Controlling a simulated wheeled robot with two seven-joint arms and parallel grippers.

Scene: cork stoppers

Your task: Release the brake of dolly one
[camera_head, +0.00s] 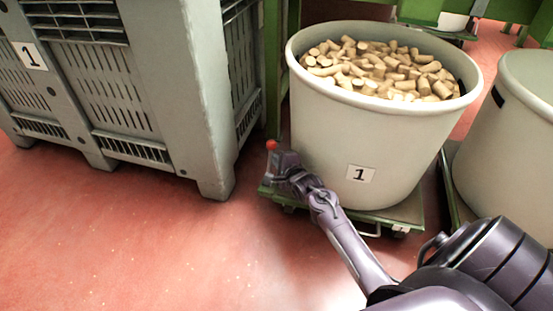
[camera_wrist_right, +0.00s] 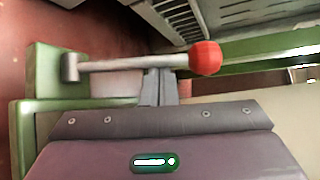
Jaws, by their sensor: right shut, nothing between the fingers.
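Dolly one is a green platform (camera_head: 405,212) under the round bin marked 1 (camera_head: 330,140), which is full of corks. Its brake lever is a grey metal rod (camera_wrist_right: 115,64) with a red ball knob (camera_wrist_right: 206,58). The rod runs nearly level across the right wrist view, from a green bracket (camera_wrist_right: 45,85) at left. The red knob also shows in the head view (camera_head: 271,145), at the bin's left side. My right gripper (camera_wrist_right: 160,84) is shut and empty, with its fingertips at the rod, left of the knob. I cannot tell whether they touch it. My left gripper is out of view.
A large grey slotted crate marked 1 (camera_head: 180,90) stands left of the bin, close to the knob. Another round bin (camera_head: 515,140) stands at right on its own green dolly. Green framework (camera_head: 340,10) runs behind. The red floor at front left is clear.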

